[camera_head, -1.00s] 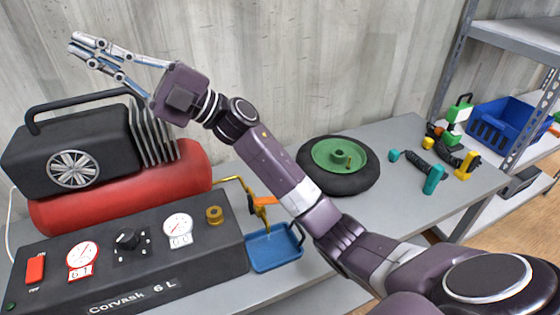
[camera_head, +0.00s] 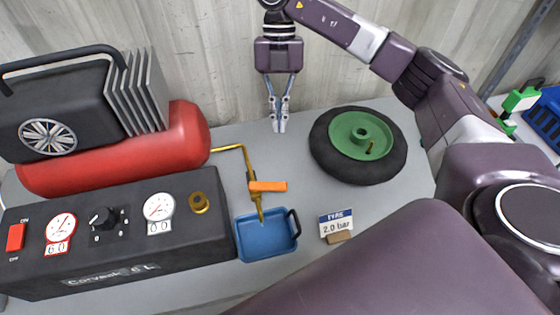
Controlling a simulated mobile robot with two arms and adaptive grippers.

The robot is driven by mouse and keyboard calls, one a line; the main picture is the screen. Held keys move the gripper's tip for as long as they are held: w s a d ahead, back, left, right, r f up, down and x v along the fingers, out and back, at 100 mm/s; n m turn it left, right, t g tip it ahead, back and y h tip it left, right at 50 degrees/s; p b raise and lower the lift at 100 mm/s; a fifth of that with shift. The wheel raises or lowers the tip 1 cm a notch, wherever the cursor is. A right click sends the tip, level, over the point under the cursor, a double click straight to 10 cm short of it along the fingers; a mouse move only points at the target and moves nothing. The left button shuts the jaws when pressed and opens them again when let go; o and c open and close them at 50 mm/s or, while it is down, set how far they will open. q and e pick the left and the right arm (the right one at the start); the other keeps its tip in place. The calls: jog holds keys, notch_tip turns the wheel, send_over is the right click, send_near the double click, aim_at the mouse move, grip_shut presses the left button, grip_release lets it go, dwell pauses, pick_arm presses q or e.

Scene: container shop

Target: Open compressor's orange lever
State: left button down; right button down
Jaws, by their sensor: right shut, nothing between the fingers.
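The compressor has a black motor housing, a red tank (camera_head: 120,160) and a black control panel (camera_head: 120,235) with two gauges. A brass pipe (camera_head: 228,149) runs from the tank's right end and bends down over a blue tray. The orange lever (camera_head: 268,186) sits on this pipe and points right, across the downward pipe. My right gripper (camera_head: 279,128) hangs fingers down, above and slightly right of the lever in the picture, apart from it. Its fingers are shut and empty. My left gripper is not in view.
A blue tray (camera_head: 266,252) with a black handle stands below the pipe's end. A black tyre on a green wheel (camera_head: 362,135) lies right of my gripper. A small sign reading TYRE 2.0 bar (camera_head: 336,222) stands right of the tray. Bare table lies around the gripper.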

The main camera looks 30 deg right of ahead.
aim_at(268, 187)
jog(key=s+a+f+p, duration=0.3)
jog(key=s+f, duration=0.3)
jog(key=f, duration=0.2)
jog(key=shift+s+a+p, duration=0.15)
jog(key=shift+a+p, duration=0.15)
jog(key=shift+s+m, duration=0.2)
jog(key=shift+m, duration=0.1)
